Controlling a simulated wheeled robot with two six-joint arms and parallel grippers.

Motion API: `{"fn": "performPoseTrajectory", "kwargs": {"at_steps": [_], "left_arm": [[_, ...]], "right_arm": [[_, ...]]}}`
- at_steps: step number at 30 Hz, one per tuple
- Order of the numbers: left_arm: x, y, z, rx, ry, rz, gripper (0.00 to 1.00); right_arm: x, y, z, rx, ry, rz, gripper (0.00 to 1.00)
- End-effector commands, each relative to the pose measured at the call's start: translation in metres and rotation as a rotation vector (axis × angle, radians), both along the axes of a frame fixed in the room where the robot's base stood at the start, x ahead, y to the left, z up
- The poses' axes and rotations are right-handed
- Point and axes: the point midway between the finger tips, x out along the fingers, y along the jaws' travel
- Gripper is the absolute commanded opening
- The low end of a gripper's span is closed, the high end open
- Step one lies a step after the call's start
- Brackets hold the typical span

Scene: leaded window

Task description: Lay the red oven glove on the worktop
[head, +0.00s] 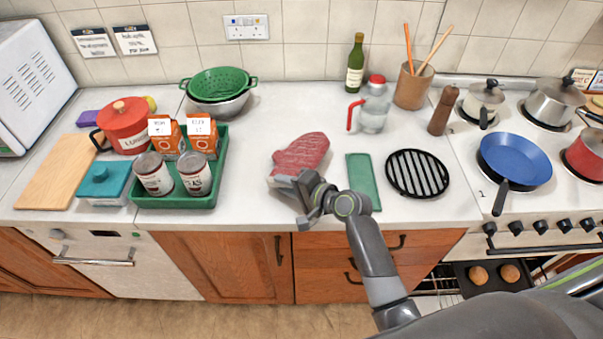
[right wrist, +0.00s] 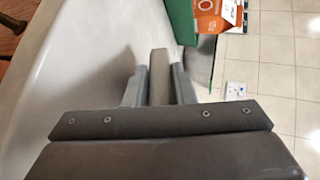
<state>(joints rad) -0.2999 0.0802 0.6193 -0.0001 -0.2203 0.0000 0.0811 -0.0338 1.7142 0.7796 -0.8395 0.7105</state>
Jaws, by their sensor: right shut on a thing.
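The red oven glove (head: 302,152) is over the front middle of the worktop (head: 250,205), its rounded end pointing to the back right. My right gripper (head: 292,187) is at the glove's pale cuff end, near the worktop's front edge. In the right wrist view, the fingers (right wrist: 160,85) are shut on a thin grey-beige edge (right wrist: 159,62), which looks like the cuff. The glove is flat and very low; I cannot tell whether all of it touches the worktop. My left gripper is not in view.
A green tray (head: 215,180) with cans and cartons stands left of the glove. A green cloth (head: 363,180) and a black round trivet (head: 417,173) lie to its right. A glass jug (head: 374,108) stands behind, near a bottle (head: 355,65). The hob with pans is far right.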

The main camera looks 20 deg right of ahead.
Motion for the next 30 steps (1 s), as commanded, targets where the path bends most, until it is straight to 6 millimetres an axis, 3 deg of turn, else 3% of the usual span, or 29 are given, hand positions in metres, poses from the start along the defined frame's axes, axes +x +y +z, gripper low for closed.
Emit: {"fn": "performPoseTrajectory", "kwargs": {"at_steps": [6,7,10,20,30], "left_arm": [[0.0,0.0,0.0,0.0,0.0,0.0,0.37],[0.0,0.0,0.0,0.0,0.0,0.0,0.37],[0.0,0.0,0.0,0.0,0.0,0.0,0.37],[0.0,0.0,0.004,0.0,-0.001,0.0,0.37],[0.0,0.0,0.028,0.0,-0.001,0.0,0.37]], "right_arm": [[0.0,0.0,0.0,0.001,-0.001,0.0,0.0],[0.0,0.0,0.0,0.001,0.001,0.0,0.24],[0.0,0.0,0.0,0.001,0.001,0.001,0.38],[-0.003,-0.002,0.002,0.0,0.001,0.0,0.38],[-0.033,-0.024,0.018,-0.001,0.002,-0.001,0.38]]}}
